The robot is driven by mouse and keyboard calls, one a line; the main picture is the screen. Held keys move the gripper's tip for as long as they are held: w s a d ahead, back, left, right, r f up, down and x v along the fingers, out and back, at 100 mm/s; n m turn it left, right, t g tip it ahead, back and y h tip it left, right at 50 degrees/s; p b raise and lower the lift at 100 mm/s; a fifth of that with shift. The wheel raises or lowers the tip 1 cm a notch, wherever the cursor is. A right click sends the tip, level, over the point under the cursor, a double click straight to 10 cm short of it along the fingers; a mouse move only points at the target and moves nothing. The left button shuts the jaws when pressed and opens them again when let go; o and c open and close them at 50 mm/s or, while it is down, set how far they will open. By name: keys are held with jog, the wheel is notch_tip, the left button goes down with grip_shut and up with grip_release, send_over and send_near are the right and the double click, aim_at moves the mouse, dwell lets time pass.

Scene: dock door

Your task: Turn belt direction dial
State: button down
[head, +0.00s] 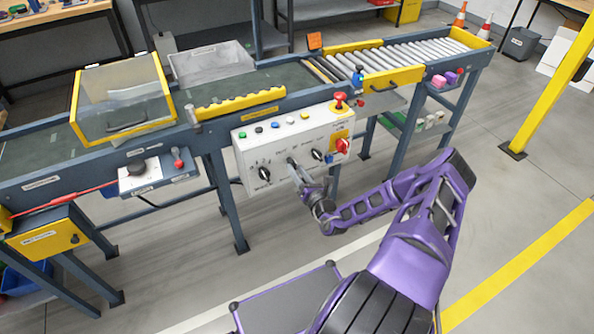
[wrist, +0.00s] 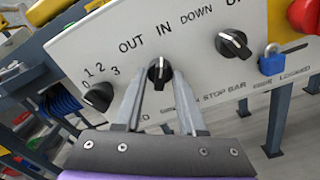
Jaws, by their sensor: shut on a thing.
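The white control panel (head: 243,152) hangs on the front of the conveyor; its face fills much of the wrist view (wrist: 88,50). The middle dial (wrist: 160,71), a black knob with a pale mark near its top, sits below the words OUT and IN. My gripper (wrist: 159,76) is shut on this knob, one finger on each side. Lettering under the knob is partly covered by the fingers.
Left of my gripper is a black dial (wrist: 97,96) numbered 0 to 3. To the right are another black dial (wrist: 233,44) and a blue padlock (wrist: 271,60). A red mushroom button (head: 340,98) stands on the panel's top right. Floor in front is clear.

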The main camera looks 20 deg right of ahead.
dwell(0.4)
jog(key=c, duration=0.9)
grip_release()
jog(key=shift+o, duration=0.2)
jog(key=shift+s, duration=0.1)
jog(key=s+p, duration=0.1)
jog(key=s, duration=1.6)
jog(key=shift+s+d, duration=0.15)
jog(key=shift+d, duration=0.15)
